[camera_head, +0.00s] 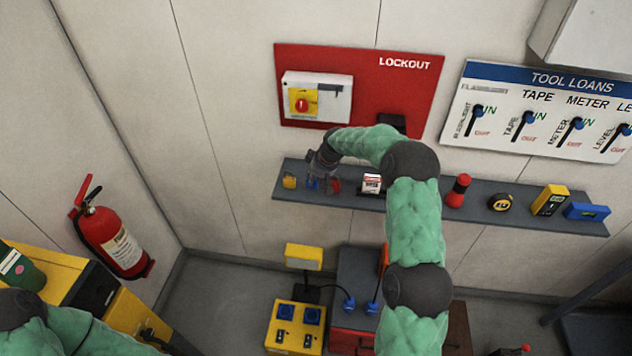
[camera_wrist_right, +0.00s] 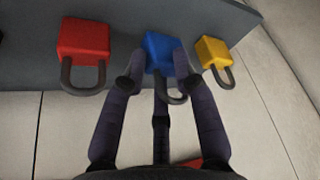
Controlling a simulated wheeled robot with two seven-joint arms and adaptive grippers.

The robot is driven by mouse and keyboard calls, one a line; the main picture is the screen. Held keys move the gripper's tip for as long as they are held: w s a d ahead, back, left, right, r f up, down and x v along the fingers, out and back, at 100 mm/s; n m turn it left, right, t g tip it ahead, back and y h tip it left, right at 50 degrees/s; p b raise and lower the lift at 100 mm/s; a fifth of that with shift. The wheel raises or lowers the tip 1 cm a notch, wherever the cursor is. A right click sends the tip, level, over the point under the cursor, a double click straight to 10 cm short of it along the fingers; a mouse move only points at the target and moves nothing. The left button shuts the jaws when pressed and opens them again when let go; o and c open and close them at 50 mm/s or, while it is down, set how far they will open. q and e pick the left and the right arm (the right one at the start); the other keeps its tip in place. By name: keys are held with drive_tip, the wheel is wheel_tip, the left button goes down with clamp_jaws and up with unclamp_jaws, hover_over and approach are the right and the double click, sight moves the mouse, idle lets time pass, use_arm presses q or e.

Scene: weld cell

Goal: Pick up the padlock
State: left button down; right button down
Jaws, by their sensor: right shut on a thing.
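Three padlocks are at the left end of the grey wall shelf (camera_head: 420,204): a yellow one (camera_head: 289,181), a blue one (camera_head: 312,183) and a red one (camera_head: 336,186). In the right wrist view they run red (camera_wrist_right: 84,42), blue (camera_wrist_right: 160,48), yellow (camera_wrist_right: 213,51). My right gripper (camera_head: 319,180) reaches down to the shelf. Its fingers lie on both sides of the blue padlock and are shut on it; they partly hide its body and shackle. Whether it is clear of the shelf cannot be told. My left arm shows at the bottom left, its gripper out of view.
Along the shelf are a small white-and-red labelled item (camera_head: 371,184), a red-and-black cylinder (camera_head: 458,190), a tape measure (camera_head: 500,202), a yellow meter (camera_head: 550,200) and a blue level (camera_head: 587,211). The red lockout board (camera_head: 400,90) hangs above. A fire extinguisher (camera_head: 112,238) is left.

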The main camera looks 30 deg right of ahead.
drive_tip(key=s+a+r, duration=0.7)
drive_tip(key=s+r, duration=0.4)
drive_tip(key=s, duration=0.1)
drive_tip(key=shift+s+r+b, duration=0.15)
drive_tip(key=shift+r+b, duration=0.05)
drive_tip(key=shift+b, duration=0.1)
drive_tip(key=shift+d, duration=0.1)
idle(0.3)
drive_tip(key=w+d+r+m+h+p, duration=0.1)
drive_tip(key=w+d+r+m+p, duration=0.15)
drive_tip(key=r+p, duration=0.3)
drive_tip(key=w+d+r+m+p, duration=0.1)
drive_tip(key=d+r+p, duration=0.25)
drive_tip(key=r, duration=0.35)
drive_tip(key=w+d+r+m+h+p, duration=0.1)
drive_tip(key=d+r+p, duration=0.2)
drive_tip(key=r+p, duration=0.3)
drive_tip(key=w+d+p, duration=0.1)
drive_tip(key=w, duration=0.1)
drive_tip(key=w+d+p, duration=0.3)
drive_tip(key=w+d, duration=0.1)
drive_tip(key=w, duration=0.1)
drive_tip(key=shift+f+p, duration=0.3)
idle(0.3)
